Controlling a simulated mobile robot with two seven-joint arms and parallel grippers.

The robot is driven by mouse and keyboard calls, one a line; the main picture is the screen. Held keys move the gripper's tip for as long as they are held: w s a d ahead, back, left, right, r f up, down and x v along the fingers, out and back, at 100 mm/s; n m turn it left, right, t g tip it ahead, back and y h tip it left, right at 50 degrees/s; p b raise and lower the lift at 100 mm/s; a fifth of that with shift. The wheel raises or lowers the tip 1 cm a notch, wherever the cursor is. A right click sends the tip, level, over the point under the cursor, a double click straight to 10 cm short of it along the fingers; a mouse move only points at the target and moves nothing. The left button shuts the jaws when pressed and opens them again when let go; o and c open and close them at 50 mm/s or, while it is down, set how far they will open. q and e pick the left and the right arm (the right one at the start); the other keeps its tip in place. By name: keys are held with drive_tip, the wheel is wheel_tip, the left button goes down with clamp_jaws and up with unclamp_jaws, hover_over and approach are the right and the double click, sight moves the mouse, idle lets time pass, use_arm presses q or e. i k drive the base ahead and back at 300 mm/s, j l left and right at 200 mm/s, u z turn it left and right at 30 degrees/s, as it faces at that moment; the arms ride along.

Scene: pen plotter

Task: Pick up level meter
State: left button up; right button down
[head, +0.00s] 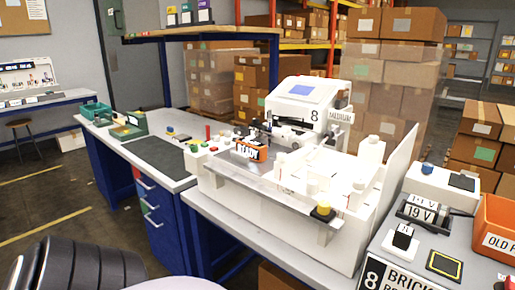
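I cannot pick out the level meter for certain. An orange block with a dark lettered label (249,150) sits on the left part of the white plotter machine (265,195) on the middle table. Neither of my grippers shows in this view.
A white printer-like unit marked 8 (303,104) stands behind the plotter. An orange bin (497,226) and a small black-and-white block (403,236) are on the right bench. A dark mat (145,152) lies on the left table. Stacked cartons (395,60) fill the back.

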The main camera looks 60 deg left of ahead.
sight(256, 151)
drive_tip(key=k+j+z, duration=0.15)
drive_tip(key=j, duration=0.2)
drive_tip(key=k+j+z, duration=0.15)
drive_tip(key=j, duration=0.25)
drive_tip(key=k+j, duration=0.15)
drive_tip(key=j, duration=0.2)
drive_tip(key=k+j+z, duration=0.1)
drive_tip(key=j, duration=0.25)
drive_tip(key=k+j, duration=0.3)
drive_tip(key=k+j+z, duration=0.1)
drive_tip(key=j, duration=0.3)
drive_tip(key=k, duration=0.05)
